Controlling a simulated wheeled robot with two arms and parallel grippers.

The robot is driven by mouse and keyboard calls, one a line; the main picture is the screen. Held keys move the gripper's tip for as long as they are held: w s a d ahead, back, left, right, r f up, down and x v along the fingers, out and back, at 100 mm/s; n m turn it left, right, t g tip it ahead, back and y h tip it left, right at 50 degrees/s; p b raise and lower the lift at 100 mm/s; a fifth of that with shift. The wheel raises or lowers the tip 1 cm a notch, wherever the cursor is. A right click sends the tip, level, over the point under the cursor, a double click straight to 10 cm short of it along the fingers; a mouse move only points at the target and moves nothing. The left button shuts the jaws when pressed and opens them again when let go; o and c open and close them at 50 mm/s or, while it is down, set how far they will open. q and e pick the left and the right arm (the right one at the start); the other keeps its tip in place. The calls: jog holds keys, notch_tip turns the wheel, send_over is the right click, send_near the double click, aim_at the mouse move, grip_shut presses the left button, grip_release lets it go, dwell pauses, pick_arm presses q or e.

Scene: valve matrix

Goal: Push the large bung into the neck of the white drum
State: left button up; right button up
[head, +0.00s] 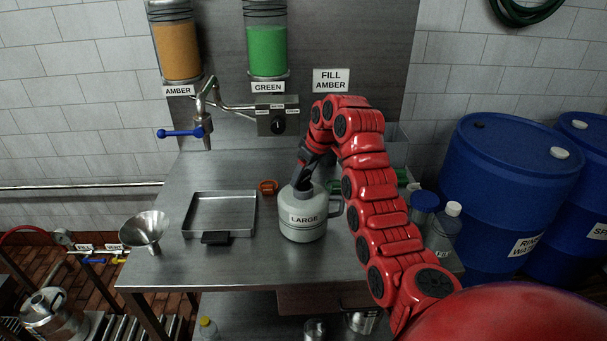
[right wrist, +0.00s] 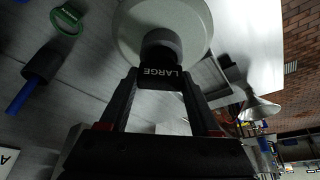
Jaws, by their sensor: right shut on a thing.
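The white drum (head: 303,230), marked LARGE and with a side handle, stands upright on the steel table in the head view. Its pale round top also shows in the right wrist view (right wrist: 185,22). My right gripper (head: 304,184) is over the drum's neck, pointing down. In the right wrist view its two fingers (right wrist: 158,88) are shut on the large bung (right wrist: 160,76), a dark piece marked LARGE. The bung is in line with the neck and appears to meet it. How deep it sits is hidden. My left gripper is not in view.
A metal tray (head: 220,231) and a funnel (head: 146,229) are left of the drum, with a small orange ring (head: 267,186) behind. A blue-handled tap (head: 181,133) hangs at the back left. Bottles (head: 446,225) stand right, near blue barrels (head: 490,190).

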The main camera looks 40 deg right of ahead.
jog(key=shift+f+b, duration=0.45)
jog(key=shift+f, duration=0.2)
jog(key=o, duration=1.4)
jog(key=shift+r, duration=0.15)
jog(key=shift+s+d+r, duration=0.15)
jog(key=shift+r, duration=0.2)
jog(key=p+v, duration=0.1)
jog(key=v, duration=1.5)
jog(key=shift+s+r, duration=0.15)
jog(key=shift+s, duration=0.1)
